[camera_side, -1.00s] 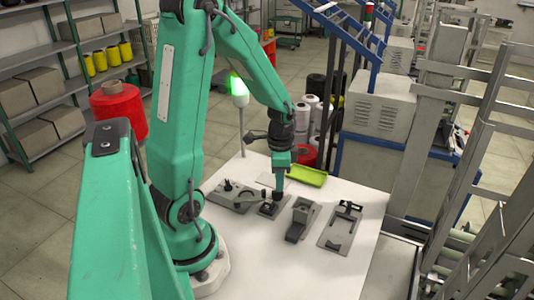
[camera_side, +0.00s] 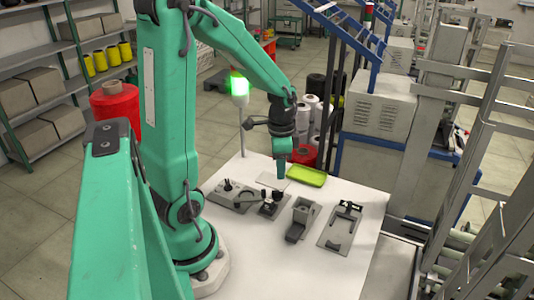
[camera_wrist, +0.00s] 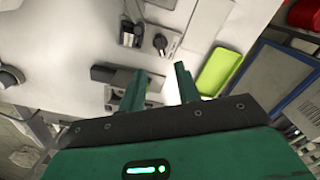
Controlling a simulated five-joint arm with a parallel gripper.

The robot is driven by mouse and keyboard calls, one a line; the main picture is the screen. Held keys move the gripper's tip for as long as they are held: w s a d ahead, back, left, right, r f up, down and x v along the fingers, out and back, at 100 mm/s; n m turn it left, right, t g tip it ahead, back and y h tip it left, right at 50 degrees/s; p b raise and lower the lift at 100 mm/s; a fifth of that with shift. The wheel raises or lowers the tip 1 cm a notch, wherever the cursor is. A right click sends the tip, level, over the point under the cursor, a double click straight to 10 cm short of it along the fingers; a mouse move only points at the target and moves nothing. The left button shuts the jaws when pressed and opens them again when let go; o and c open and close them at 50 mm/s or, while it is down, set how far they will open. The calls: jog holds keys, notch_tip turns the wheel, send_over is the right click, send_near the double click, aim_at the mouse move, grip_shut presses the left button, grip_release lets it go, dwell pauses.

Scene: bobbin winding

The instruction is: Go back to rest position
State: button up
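In the side view the fingertips are too small to make out clearly. The gripper is clear of the fixture below it.
A plate with a post (camera_side: 235,196), a grey block fixture (camera_side: 301,219) and a flat fixture (camera_side: 342,226) share the table. A lime-green tray (camera_side: 307,176) lies behind; it also shows in the wrist view (camera_wrist: 219,72). A lit green lamp (camera_side: 239,88) stands at the back.

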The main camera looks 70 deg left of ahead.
jog(key=s+d+r+n+t, duration=0.2)
jog(key=d+r, duration=0.4)
jog(key=r, duration=0.1)
jog(key=s+d+r+n+t, duration=0.2)
jog(key=s+d+r+t, duration=0.1)
jog(key=d+r, duration=0.4)
jog(key=shift+s+d+r, duration=0.25)
jog(key=shift+d, duration=0.05)
